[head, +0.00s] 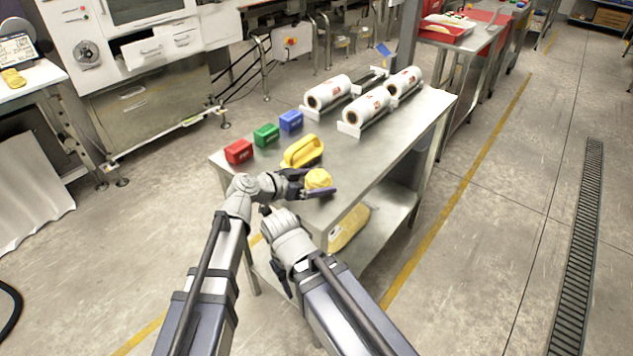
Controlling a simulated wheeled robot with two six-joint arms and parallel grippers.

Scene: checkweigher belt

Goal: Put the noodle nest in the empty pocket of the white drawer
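The noodle nest is a small yellow, rounded lump (318,179) over the near end of the steel table. My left gripper (316,182) has its dark fingers on either side of it, the near finger passing in front of its lower edge. I cannot tell whether the fingers press on it or whether it rests on the table. A white drawer front (142,53) shows on the white machine at upper left; its pockets cannot be made out. My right arm reaches to the table's near corner, and its gripper is largely hidden below the wrist.
On the steel table (375,165) stand a red box (239,151), a green box (266,135), a blue box (291,121) and a yellow handled object (303,151). Several white rolls (365,107) lie at its far end. A yellow bag (349,228) lies on the lower shelf. Floor at right is clear.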

